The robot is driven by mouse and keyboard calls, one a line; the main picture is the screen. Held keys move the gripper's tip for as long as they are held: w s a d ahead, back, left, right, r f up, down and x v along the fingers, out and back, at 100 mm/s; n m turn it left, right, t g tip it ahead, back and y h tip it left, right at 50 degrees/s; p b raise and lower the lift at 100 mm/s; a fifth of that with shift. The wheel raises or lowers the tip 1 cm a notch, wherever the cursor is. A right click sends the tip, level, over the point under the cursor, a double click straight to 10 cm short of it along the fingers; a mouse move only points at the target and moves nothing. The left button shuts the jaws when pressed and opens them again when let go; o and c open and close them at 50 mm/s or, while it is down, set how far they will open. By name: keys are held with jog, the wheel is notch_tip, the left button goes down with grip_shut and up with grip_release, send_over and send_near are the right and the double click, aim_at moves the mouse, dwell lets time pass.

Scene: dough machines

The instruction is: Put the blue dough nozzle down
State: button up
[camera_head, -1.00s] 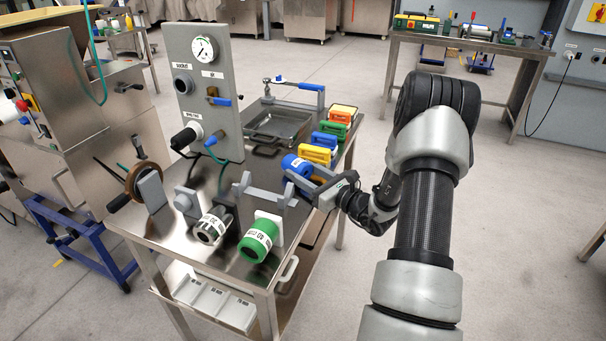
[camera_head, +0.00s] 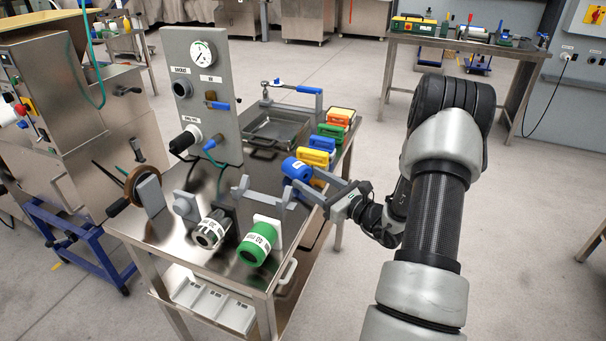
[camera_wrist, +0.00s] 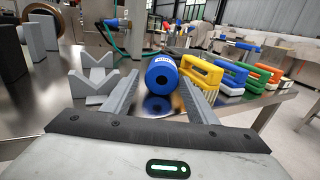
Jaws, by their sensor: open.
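The blue dough nozzle (camera_head: 296,169) with a white label lies near the right edge of the steel table, beside the yellow block. In the wrist view the blue nozzle (camera_wrist: 162,76) shows its round end with a dark hole, just ahead of and between my two spread fingers. My gripper (camera_head: 305,187) is open, at the near right side of the nozzle. I cannot tell whether a finger touches it, and what lies directly under it is hard to see. A grey V-shaped holder (camera_wrist: 95,84) stands left of my fingers in the wrist view.
A green nozzle (camera_head: 257,243) and a steel nozzle (camera_head: 212,229) sit at the table's front. Yellow (camera_head: 313,158), green and orange handled blocks line the right edge behind the blue nozzle. A gauge panel (camera_head: 203,95) and a metal tray (camera_head: 275,128) stand farther back.

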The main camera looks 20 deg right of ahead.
jog(key=v, duration=0.7)
jog(key=shift+s+p, duration=0.4)
